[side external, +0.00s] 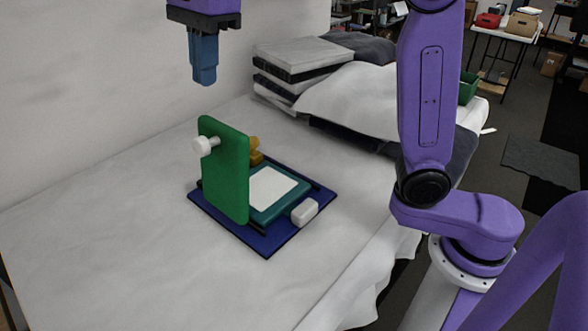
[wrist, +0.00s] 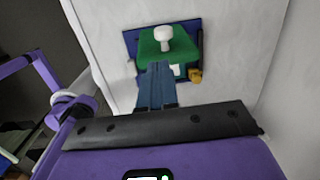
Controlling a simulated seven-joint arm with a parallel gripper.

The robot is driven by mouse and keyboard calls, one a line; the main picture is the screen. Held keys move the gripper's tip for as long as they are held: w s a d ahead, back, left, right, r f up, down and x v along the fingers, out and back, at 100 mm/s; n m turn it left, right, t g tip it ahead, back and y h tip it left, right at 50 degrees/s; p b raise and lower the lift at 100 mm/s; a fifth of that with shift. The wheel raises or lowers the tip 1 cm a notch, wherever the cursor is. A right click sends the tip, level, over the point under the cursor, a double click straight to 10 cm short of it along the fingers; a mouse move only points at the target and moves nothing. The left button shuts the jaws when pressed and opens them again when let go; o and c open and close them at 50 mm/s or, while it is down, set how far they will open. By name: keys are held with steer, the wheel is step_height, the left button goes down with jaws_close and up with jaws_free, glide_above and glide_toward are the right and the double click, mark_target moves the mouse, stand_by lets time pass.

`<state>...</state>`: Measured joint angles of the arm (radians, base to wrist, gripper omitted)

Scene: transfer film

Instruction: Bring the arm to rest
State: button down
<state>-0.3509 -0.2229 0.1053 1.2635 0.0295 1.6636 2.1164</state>
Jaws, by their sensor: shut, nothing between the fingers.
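My gripper (side external: 205,80) hangs in the air above the back left of the work, with its blue fingers together and nothing between them. In the wrist view my gripper (wrist: 158,70) points toward the green panel (wrist: 168,45). In the side view the green panel (side external: 224,170) stands upright on a dark blue base (side external: 268,245). A white knob (side external: 203,146) sticks out from its left face, and it also shows in the wrist view (wrist: 164,33). My gripper is clear of all of it.
A teal block with a white top (side external: 272,188), a white block (side external: 304,211) and a yellow-orange piece (side external: 256,150) sit by the panel on the base. Stacked books (side external: 295,60) and a pale cloth-like heap (side external: 350,100) lie behind. The front left of the white table (side external: 110,240) is clear.

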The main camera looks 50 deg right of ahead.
mark_target(243, 137)
steer(key=s+f+n, duration=0.1)
steer(key=n, duration=0.1)
steer(key=s+d+f+n, duration=0.1)
steer(key=f+n, duration=0.1)
steer(key=n, duration=0.1)
steer(key=s+d+f+n, duration=0.1)
steer(key=n, duration=0.1)
steer(key=shift+s+d+f, duration=0.25)
steer(key=shift+s+f, duration=0.05)
steer(key=shift+s, duration=0.05)
steer(key=s+d+f+n, duration=0.7)
steer(key=s+f+n, duration=0.1)
steer(key=s+n, duration=0.2)
steer(key=s+d+f+n, duration=0.8)
steer(key=s+f+n, duration=0.1)
steer(key=n, duration=0.4)
steer(key=shift+s+d+f+g, duration=0.15)
steer(key=shift+s+d+g, duration=0.15)
steer(key=shift+s, duration=0.4)
stand_by(1.9)
